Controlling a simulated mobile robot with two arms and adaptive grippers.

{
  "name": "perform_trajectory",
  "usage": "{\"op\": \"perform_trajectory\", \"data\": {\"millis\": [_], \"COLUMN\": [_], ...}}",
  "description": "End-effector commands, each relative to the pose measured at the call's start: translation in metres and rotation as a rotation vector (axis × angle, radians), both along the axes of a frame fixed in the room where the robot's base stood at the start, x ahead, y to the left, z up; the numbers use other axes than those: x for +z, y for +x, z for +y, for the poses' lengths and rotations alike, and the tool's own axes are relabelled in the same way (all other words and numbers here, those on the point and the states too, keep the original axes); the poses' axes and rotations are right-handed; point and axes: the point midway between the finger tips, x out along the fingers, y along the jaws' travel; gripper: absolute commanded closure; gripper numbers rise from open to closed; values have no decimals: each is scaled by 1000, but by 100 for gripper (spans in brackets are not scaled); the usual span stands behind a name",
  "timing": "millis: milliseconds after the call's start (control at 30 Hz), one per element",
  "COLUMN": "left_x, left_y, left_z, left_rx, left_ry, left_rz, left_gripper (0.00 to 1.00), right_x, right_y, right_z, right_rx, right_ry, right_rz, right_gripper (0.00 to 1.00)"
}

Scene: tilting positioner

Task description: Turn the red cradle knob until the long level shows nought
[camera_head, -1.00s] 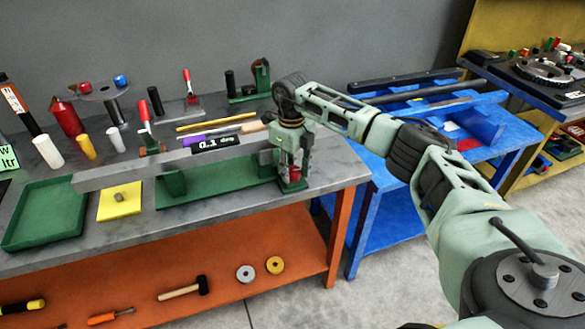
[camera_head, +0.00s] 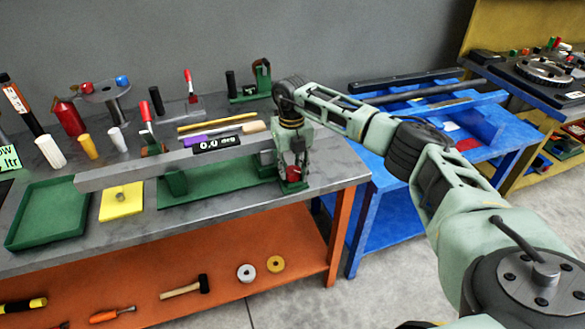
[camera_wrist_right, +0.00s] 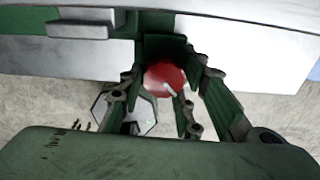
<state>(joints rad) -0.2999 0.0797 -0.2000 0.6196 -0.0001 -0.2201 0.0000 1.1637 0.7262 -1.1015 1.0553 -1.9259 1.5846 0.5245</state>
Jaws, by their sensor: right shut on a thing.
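The long level (camera_head: 150,168) is a grey bar lying along the green cradle (camera_head: 225,180) on the bench. Its black display (camera_head: 216,143) reads 0.0 deg. The red cradle knob (camera_head: 293,174) is at the cradle's right end, partly hidden by my fingers. My right gripper (camera_head: 292,172) points down from above and is shut on the knob. In the right wrist view the red knob (camera_wrist_right: 164,79) with its pale pointer sits between my green fingers (camera_wrist_right: 165,95). My left gripper is in neither view.
A green tray (camera_head: 45,243) and a yellow pad (camera_head: 121,214) with a small part lie at the bench's left front. A blue table (camera_head: 385,200) is to the right.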

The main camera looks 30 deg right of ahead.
Motion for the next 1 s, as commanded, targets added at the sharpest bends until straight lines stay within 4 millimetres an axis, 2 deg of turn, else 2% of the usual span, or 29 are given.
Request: {"op": "perform_trajectory", "data": {"millis": [33,367,400,533,867,1000], "left_x": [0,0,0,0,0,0], "left_y": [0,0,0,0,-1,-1], "left_z": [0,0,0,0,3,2], "left_rx": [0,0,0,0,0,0], "left_ry": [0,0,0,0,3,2], "left_rz": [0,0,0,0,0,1], "left_gripper": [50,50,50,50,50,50], "right_x": [-1,-1,-1,-1,2,17], "right_y": [-1,0,0,0,1,2], "right_z": [5,5,5,5,2,2], "right_rx": [4,4,5,4,0,0], "right_ry": [7,9,9,7,4,3], "right_rz": [3,2,1,0,-2,-5], "right_gripper": [95,95,65,54,54,54]}}
